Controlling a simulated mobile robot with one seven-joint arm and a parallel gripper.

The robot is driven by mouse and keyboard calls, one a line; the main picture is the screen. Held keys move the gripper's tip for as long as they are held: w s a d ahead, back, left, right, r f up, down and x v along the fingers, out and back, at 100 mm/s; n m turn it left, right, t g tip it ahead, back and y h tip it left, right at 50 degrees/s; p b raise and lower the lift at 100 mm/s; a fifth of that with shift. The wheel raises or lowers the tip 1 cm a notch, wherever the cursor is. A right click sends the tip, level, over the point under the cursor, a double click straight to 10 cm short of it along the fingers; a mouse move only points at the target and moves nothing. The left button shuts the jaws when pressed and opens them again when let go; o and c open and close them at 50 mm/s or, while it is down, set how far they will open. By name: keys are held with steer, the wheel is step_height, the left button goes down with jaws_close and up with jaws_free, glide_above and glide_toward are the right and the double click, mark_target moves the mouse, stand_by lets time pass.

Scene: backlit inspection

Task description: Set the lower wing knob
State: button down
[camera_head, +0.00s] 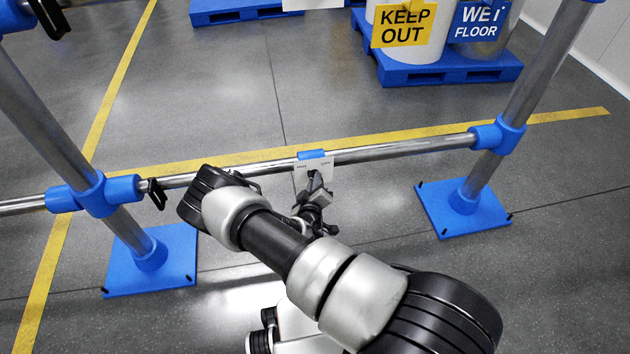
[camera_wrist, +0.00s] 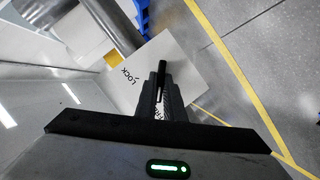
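A white plate (camera_head: 303,175) hangs from a blue clamp (camera_head: 311,155) on the low horizontal rail. It also shows in the wrist view (camera_wrist: 188,62), with "LOCK" printed on it. A narrow black wing knob (camera_wrist: 162,68) stands out from the plate's face. My gripper (camera_head: 318,180) is in front of the plate. In the wrist view my gripper's fingers (camera_wrist: 161,88) are close together, one on each side of the knob, and look shut on it. In the head view my own fingers hide the knob.
The metal rail (camera_head: 405,147) runs between two posts on blue bases (camera_head: 465,222). Black handles (camera_head: 152,194) show near the left post. Behind are blue pallets (camera_head: 450,68) and a yellow "KEEP OUT" sign (camera_head: 408,25). Yellow lines mark the floor, clear between rail and pallets.

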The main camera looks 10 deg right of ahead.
steer(key=shift+r+m+p, duration=0.1)
steer(key=shift+m+p, duration=0.2)
steer(key=shift+d+m+y, duration=0.2)
steer(key=shift+m+y, duration=1.15)
steer(key=shift+m, duration=0.6)
steer(key=shift+d+m+y, duration=0.15)
steer(key=shift+m+y, duration=1.15)
steer(key=shift+m, duration=0.7)
steer(key=shift+d+m+y, duration=0.2)
steer(key=shift+m+y, duration=1.15)
steer(key=shift+m, duration=0.6)
steer(key=c, duration=1.9)
jaws_free()
steer(key=shift+o, duration=0.2)
